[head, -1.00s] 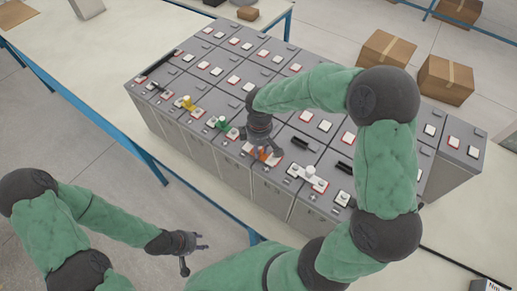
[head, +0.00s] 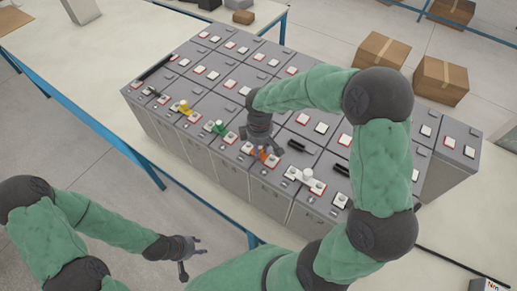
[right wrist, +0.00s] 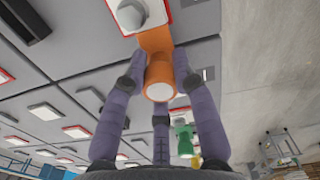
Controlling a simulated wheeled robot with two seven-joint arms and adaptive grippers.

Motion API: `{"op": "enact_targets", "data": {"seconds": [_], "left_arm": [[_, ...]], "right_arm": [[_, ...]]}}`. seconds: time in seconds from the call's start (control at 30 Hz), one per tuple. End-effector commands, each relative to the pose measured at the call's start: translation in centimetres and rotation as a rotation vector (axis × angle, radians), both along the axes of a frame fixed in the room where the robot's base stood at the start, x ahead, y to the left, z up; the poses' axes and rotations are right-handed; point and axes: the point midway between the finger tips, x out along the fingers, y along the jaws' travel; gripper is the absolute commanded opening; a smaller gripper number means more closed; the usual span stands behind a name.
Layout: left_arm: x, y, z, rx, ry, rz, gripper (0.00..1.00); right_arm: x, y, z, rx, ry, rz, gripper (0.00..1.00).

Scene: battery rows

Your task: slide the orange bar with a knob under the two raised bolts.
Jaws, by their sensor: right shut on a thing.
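The orange bar with its knob (head: 262,155) lies on the front row of grey batteries, between the green bar and the white bar. My right gripper (head: 264,150) comes down on it from above and is shut on its knob. In the right wrist view the round orange knob (right wrist: 160,78) sits between the fingers. The bar's far end meets a red-rimmed white pad with a round grey bolt (right wrist: 130,14). I cannot tell whether it is under that bolt; the other bolt is not clear. My left gripper (head: 192,254) is open and empty, low at the front left, away from the batteries.
A yellow bar (head: 183,107) and a green bar (head: 218,128) lie to the left on the same row, a white bar (head: 306,176) to the right. Black handles (head: 297,146) lie on nearby batteries. The pale table (head: 95,75) is clear left of the batteries.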

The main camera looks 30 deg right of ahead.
Motion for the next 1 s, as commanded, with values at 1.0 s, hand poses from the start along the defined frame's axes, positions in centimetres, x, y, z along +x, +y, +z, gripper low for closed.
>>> {"op": "enact_targets", "data": {"seconds": [1.0], "left_arm": [[0.00,0.00,0.04,0.000,0.000,0.000,0.40]], "right_arm": [[0.58,-0.97,0.03,-0.001,-0.002,-0.001,0.00]]}}
